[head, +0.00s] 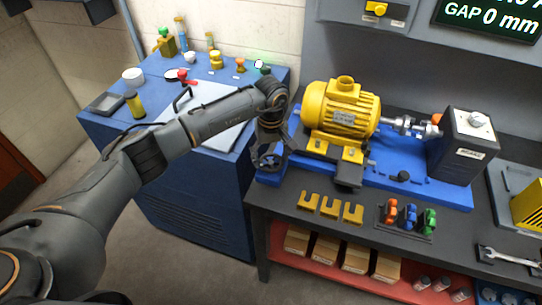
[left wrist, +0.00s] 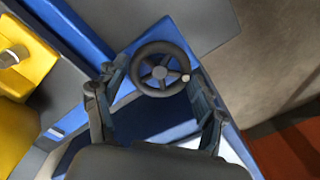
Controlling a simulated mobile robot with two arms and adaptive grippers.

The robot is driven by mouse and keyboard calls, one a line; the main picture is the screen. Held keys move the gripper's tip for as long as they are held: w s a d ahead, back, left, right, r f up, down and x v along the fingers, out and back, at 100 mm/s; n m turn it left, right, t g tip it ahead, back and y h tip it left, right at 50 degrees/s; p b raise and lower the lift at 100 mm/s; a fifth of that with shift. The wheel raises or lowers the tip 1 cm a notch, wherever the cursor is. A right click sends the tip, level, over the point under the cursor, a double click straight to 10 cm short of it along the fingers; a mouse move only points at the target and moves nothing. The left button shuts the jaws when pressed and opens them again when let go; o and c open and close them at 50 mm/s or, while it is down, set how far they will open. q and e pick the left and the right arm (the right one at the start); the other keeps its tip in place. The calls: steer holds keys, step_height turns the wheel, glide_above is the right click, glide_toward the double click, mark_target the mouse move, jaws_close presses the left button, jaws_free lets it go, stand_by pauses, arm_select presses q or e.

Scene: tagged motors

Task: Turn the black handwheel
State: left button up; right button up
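The black handwheel (left wrist: 160,68) has several spokes and a small light knob on its rim, at the lower right in the left wrist view. In the head view the handwheel (head: 268,161) sits at the left end of the blue motor base and is partly covered by my gripper. My left gripper (left wrist: 158,80) is open, with one finger on each side of the wheel. In the head view the gripper (head: 268,150) points down at the wheel. I cannot tell whether the fingers touch the rim. My right gripper is not in view.
A yellow motor (head: 342,108) stands on the blue base (head: 398,172), coupled to a dark block (head: 463,146). Yellow forked shims (head: 330,207) and small coloured clamps (head: 410,216) lie in front. A blue cabinet (head: 195,190) with several small items stands left.

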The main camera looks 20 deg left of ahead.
arm_select(q)
steer(key=c, duration=0.4)
